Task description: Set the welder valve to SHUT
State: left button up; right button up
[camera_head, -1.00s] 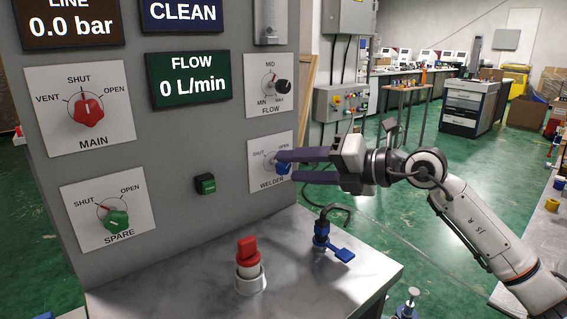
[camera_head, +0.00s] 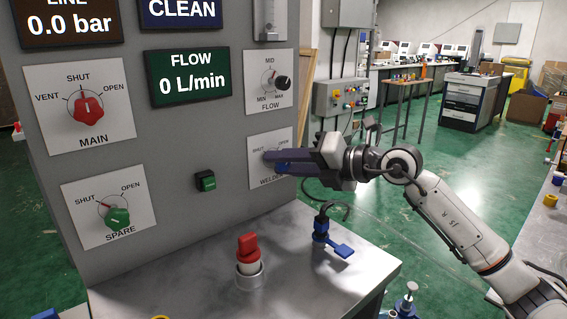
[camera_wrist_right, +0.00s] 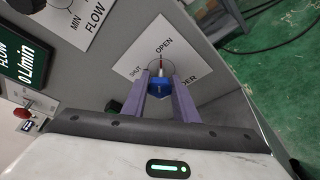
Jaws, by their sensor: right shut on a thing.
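The welder valve is a blue knob (camera_wrist_right: 159,84) on a white plate (camera_head: 257,179) on the grey panel. In the right wrist view its red pointer is at the OPEN mark, and SHUT is to the left. My right gripper (camera_wrist_right: 160,79) is shut on the knob, with one finger on each side. In the head view the fingers of my right gripper (camera_head: 274,160) reach in from the right and cover most of the knob and part of the plate's lettering. My left gripper is not in view.
The flow knob (camera_head: 283,82) sits just above. The red main valve (camera_head: 88,110) and green spare valve (camera_head: 117,217) are farther left. On the ledge below stand a red-topped fitting (camera_head: 248,262) and a blue-handled valve (camera_head: 322,232).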

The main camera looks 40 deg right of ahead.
jog(key=shift+r+n+h, duration=0.1)
jog(key=shift+n+h, duration=0.2)
jog(key=shift+n, duration=0.3)
jog(key=shift+n+g+h, duration=0.3)
jog(key=shift+n+h, duration=0.1)
jog(key=shift+n, duration=0.2)
jog(key=n+h+b, duration=0.1)
jog(key=n+h, duration=0.1)
jog(key=n, duration=0.1)
jog(key=shift+a+n, duration=0.1)
jog(key=shift+n, duration=0.3)
jog(key=n+h+b, duration=0.2)
jog(key=n+b, duration=0.1)
jog(key=shift+f+h, duration=0.2)
jog(key=shift+h, duration=0.2)
jog(key=shift+n+h+b, duration=0.6)
jog(key=shift+n+b, duration=0.35)
jog(key=shift+n, duration=0.05)
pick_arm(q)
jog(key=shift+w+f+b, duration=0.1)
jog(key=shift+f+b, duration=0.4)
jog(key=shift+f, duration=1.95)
pick_arm(e)
jog(key=shift+n+h, duration=0.4)
jog(key=shift+n, duration=0.2)
jog(key=shift+r, duration=0.1)
jog(key=o, duration=1.1)
jog(key=shift+c, duration=0.2)
